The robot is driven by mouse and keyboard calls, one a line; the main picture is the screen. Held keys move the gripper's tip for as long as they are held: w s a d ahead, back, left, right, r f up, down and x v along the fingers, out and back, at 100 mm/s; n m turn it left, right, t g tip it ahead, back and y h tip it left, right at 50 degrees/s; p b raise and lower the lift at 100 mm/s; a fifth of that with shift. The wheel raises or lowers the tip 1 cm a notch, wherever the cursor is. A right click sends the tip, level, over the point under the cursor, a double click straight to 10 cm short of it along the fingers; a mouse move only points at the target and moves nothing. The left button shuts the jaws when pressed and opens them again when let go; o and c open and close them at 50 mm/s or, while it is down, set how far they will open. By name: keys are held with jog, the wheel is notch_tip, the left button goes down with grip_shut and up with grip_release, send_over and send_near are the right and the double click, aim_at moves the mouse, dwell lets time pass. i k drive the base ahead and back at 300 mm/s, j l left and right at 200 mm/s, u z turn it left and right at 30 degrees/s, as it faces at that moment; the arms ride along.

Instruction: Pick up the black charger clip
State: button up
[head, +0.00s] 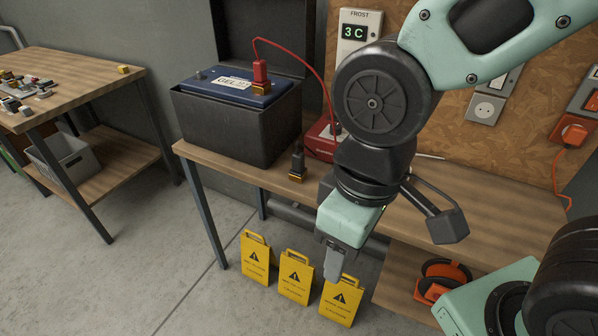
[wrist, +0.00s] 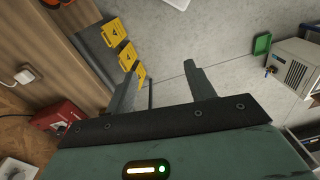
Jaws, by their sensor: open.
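The black charger clip (head: 297,165) stands upright on the wooden workbench (head: 235,168), just right of the black battery box (head: 235,125). Its lower end is orange-brown. My gripper (head: 333,264) is to the right of the clip and nearer the camera, pointing down in front of the bench edge, over the yellow signs. In the wrist view my gripper (wrist: 160,75) has its two fingers apart with nothing between them. I cannot make out the black clip in the wrist view.
A red clip (head: 260,72) sits on the blue battery (head: 235,86), its cable running to the red charger (head: 322,138), partly behind my arm. Yellow signs (head: 294,278) stand on the floor below. Another table (head: 85,75) is at left, with clear floor between.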

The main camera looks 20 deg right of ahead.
aim_at(298, 174)
jog(key=i+j, duration=0.3)
jog(key=i+j+z, duration=0.4)
jog(key=j, duration=0.15)
jog(key=j+z, duration=0.4)
jog(key=j, duration=0.25)
jog(key=z, duration=1.15)
jog(key=i+j, duration=0.05)
